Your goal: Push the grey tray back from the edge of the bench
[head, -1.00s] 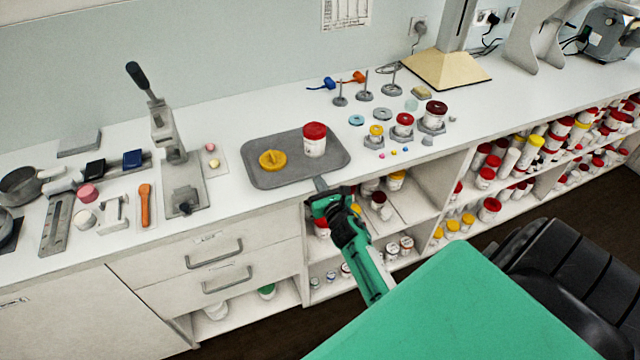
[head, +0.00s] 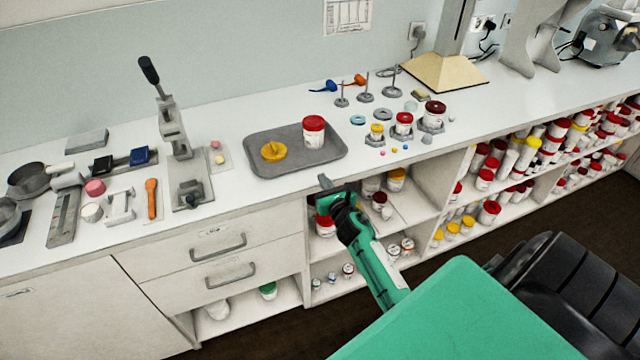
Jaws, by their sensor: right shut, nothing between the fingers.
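The grey tray (head: 262,166) lies flat on the white bench. A strip of bare bench shows between its front rim and the bench edge. A white jar with a red lid (head: 313,132) stands upright on its right part, and a yellow lid-like piece (head: 273,150) lies on its left part. My right gripper (head: 323,181) is shut and empty at the front edge of the bench, in front of the tray's right part and apart from the tray. My left gripper is not in view.
A lever press (head: 180,150) stands left of the tray. Small jars, rings and stands (head: 403,123) stand to its right. Bare bench lies behind the tray up to the wall. Open shelves with jars (head: 395,182) and drawers (head: 217,247) are below the edge.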

